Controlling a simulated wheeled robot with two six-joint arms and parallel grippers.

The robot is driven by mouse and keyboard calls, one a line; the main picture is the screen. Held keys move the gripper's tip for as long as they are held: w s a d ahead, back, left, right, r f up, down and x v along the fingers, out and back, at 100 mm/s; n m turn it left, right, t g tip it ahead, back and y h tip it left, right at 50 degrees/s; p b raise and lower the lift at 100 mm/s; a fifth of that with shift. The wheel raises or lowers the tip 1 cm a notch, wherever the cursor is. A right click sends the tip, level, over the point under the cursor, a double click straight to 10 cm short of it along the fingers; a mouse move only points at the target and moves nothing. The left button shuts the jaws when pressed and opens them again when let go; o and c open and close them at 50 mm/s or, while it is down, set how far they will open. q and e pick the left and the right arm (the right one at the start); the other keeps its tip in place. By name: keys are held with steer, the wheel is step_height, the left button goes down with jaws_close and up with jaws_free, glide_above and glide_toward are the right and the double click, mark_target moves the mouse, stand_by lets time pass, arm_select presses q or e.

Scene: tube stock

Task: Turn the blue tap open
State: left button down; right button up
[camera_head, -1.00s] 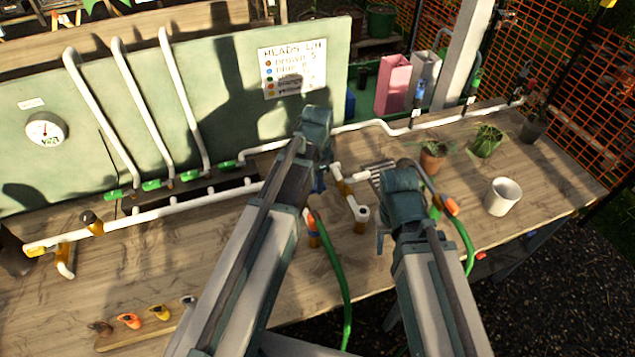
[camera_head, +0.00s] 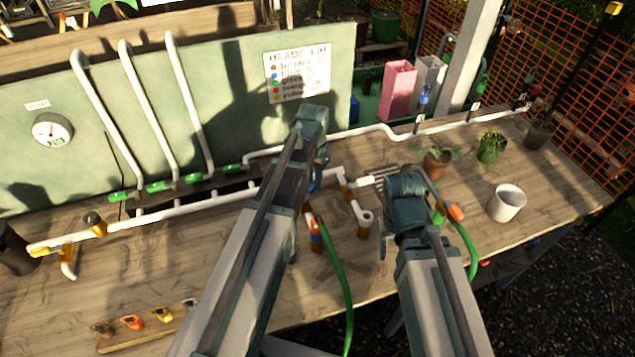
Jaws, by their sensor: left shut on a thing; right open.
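A blue tap (camera_head: 424,97) stands upright on the white supply pipe at the back, beside a pink box, with a small tag below it. My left gripper (camera_head: 316,180) is over the white pipework in the middle of the bench, well left of and nearer than that tap. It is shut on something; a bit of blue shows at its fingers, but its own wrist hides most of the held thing. My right gripper (camera_head: 408,222) is open above the bench, right of the pipe elbow, beside a green hose with an orange end.
A green board (camera_head: 230,90) with white pipes and a sign (camera_head: 297,77) stands behind. A white cup (camera_head: 507,203) and potted plants (camera_head: 437,160) are at right. A green hose (camera_head: 335,270) hangs over the front edge. Coloured parts (camera_head: 162,314) lie front left.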

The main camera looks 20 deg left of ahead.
arm_select(q)
steer(key=shift+s+a+n, duration=0.1)
steer(key=shift+a+n, duration=0.6)
steer(key=shift+n, duration=1.05)
steer(key=shift+s+a+n, duration=0.1)
steer(key=shift+a+n, duration=0.65)
steer(key=shift+n, duration=0.95)
steer(key=shift+s+a+n, duration=0.1)
steer(key=shift+a+n, duration=0.6)
steer(key=shift+n, duration=1.05)
steer(key=c, duration=0.8)
jaws_free()
steer(key=shift+o, duration=0.2)
steer(key=shift+r, duration=0.1)
step_height(320, 180, up, 14)
steer(key=p, duration=1.3)
steer(key=shift+p, duration=0.4)
